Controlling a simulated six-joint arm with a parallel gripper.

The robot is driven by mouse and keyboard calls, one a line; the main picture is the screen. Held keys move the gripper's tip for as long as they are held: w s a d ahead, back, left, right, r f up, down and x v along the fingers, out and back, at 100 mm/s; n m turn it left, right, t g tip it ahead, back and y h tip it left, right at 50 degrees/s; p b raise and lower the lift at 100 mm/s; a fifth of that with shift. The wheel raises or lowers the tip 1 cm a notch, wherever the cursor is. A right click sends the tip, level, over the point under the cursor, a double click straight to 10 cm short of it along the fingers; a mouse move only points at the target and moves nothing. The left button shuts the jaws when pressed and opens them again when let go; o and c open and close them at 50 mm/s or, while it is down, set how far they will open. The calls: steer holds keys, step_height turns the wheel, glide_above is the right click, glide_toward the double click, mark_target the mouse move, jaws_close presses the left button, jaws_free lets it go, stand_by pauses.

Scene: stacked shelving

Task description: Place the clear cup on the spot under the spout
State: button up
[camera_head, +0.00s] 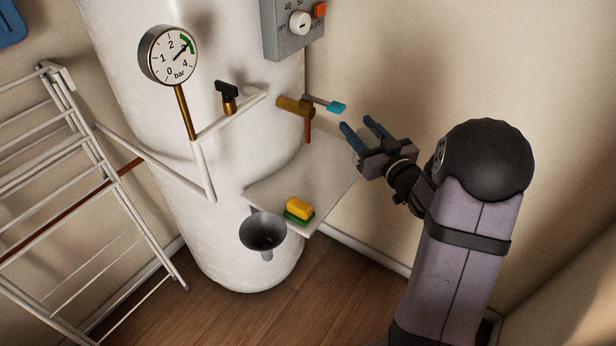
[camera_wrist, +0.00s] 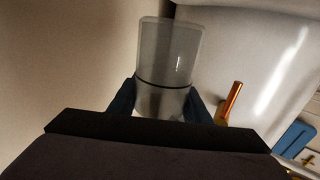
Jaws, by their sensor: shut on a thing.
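My gripper (camera_head: 360,129) is shut on the clear cup, its blue fingers on either side of it. The cup (camera_wrist: 168,55) fills the middle of the wrist view, with a dark line around it. In the head view it is hard to make out between the fingers. The brass tap (camera_head: 291,105) sticks out from the white tank, with a turquoise lever and a copper spout (camera_head: 308,129) pointing down over the pale shelf (camera_head: 325,178). The spout also shows in the wrist view (camera_wrist: 233,99), right of the cup. My gripper is to the right of the spout, apart from it. I see no clear mark under the spout.
A yellow and green sponge (camera_head: 299,210) lies at the shelf's front edge. A grey funnel (camera_head: 262,232) is just left of it. A gauge (camera_head: 168,55), white pipes and a dark-handled valve (camera_head: 228,97) are on the left. A drying rack (camera_head: 75,180) stands far left.

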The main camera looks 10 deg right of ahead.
steer(key=s+a+f+n+g+y, duration=0.1)
steer(key=s+a+f+n+y, duration=0.15)
steer(key=s, duration=0.35)
steer(key=s+a+f+n+g+y, duration=0.1)
steer(key=s+a+n+g+y, duration=0.1)
steer(key=s+y, duration=0.25)
glide_toward(286, 139)
steer(key=shift+w+a+r+b, duration=0.45)
steer(key=shift+w+a+r, duration=0.25)
steer(key=shift+w+r, duration=0.1)
steer(key=w+a, duration=0.1)
steer(key=w+a+f, duration=0.1)
steer(key=w, duration=0.1)
steer(key=shift+a+f+b, duration=0.15)
steer(key=shift+a+b, duration=0.05)
steer(key=shift+b, duration=0.1)
steer(key=shift+f, duration=0.1)
